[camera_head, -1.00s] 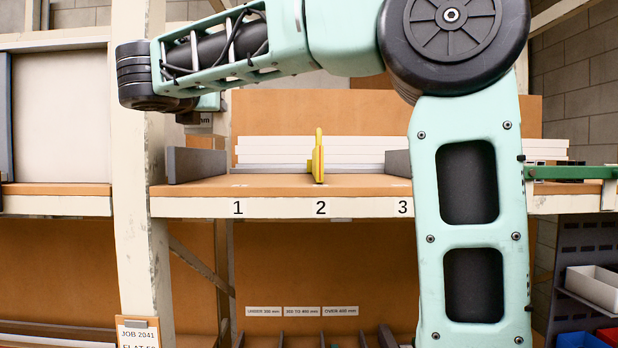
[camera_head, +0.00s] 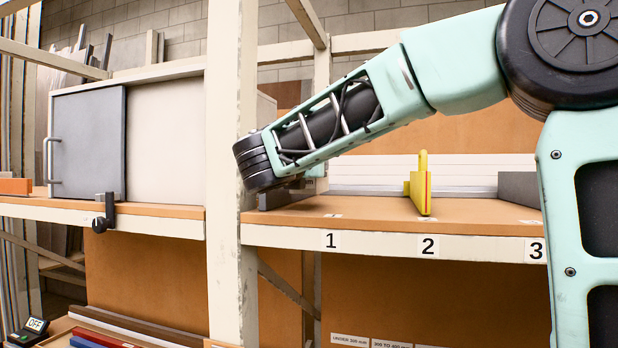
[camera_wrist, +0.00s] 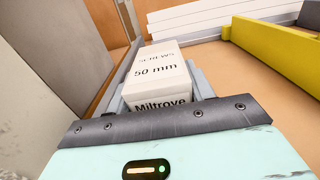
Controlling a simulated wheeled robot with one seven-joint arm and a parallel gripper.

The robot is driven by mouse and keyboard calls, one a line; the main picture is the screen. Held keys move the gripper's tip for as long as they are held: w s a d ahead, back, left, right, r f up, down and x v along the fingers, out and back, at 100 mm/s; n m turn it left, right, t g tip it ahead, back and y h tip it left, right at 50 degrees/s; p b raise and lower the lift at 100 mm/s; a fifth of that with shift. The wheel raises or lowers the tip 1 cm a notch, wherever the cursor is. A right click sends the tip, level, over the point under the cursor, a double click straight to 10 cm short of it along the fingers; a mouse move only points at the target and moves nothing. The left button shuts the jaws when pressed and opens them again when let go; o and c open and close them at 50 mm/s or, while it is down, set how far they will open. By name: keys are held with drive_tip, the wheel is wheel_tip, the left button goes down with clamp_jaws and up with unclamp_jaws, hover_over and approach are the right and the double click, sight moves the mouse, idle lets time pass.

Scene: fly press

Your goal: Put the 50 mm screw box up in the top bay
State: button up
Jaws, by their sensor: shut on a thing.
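The 50 mm screw box (camera_wrist: 160,72) is white with black print reading "50 mm" and "Miltrove". In the wrist view it sits between the grey fingers of my gripper (camera_wrist: 162,84), which is shut on it. In the head view my wrist is low at the left end of the numbered shelf (camera_head: 385,212), near label 1. There the gripper and box are mostly hidden behind my arm and cannot be made out clearly. I cannot tell whether the box touches the shelf. No bay marked as the top bay is readable.
A yellow divider (camera_head: 420,188) stands on the shelf above label 2; it also shows at right in the wrist view (camera_wrist: 270,50). A grey divider (camera_head: 518,188) stands near label 3. A white post (camera_head: 228,170) is close left of my wrist. White strips (camera_head: 440,168) lie behind.

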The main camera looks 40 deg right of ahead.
drive_tip(key=shift+f+p, duration=0.35)
drive_tip(key=shift+f, duration=1.15)
drive_tip(key=shift+f, duration=0.15)
drive_tip(key=o, duration=1.3)
drive_tip(key=shift+c, duration=0.2)
drive_tip(key=shift+a, duration=0.1)
drive_tip(key=b+v, duration=0.6)
drive_tip(key=v, duration=0.6)
